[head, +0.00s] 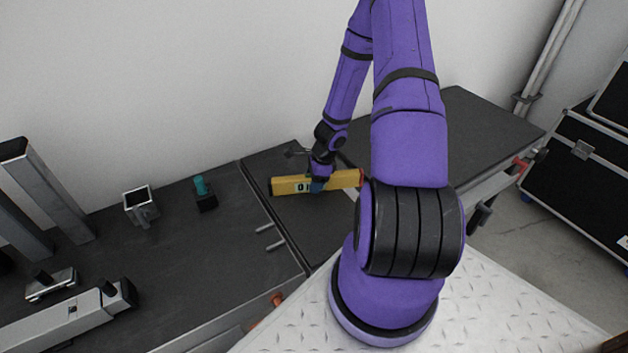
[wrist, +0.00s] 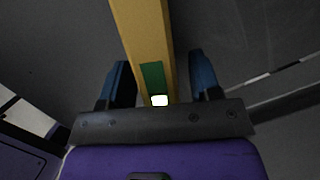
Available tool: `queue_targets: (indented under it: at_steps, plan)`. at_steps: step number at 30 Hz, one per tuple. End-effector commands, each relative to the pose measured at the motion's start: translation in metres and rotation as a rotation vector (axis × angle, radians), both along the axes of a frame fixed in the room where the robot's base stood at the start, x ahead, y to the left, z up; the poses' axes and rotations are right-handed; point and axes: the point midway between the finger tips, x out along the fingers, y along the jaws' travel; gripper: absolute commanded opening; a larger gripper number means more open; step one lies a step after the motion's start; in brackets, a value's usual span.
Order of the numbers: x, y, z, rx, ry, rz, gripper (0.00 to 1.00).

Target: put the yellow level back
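The yellow level (head: 290,186) is at the dark middle worktop section in the head view, lying roughly left to right. My gripper (head: 318,185) is over its middle, with a blue finger showing at its near side. In the wrist view the yellow level (wrist: 143,30) runs between the two blue fingers of my gripper (wrist: 160,65), with a green and a white patch near the palm. Gaps show between the level and the fingers, clearer on the right, so the gripper is open around it. Whether the level rests flat on the surface is hard to tell.
On the left worktop (head: 175,255) stand a square metal tube piece (head: 140,205), a teal-topped black item (head: 203,192) and metal profiles (head: 60,205). The right dark top (head: 455,135) is clear. A black case (head: 585,150) stands far right.

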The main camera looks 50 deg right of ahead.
Motion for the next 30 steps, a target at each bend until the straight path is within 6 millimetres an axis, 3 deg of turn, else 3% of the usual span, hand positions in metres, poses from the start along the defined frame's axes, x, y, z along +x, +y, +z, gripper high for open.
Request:
queue_targets:
  at_steps: [13,30]
  plan:
    - [-0.001,-0.002,0.011,-0.003,-0.001,0.001,0.57]
    - [-0.014,-0.019,0.093,-0.003,-0.002,0.001,0.57]
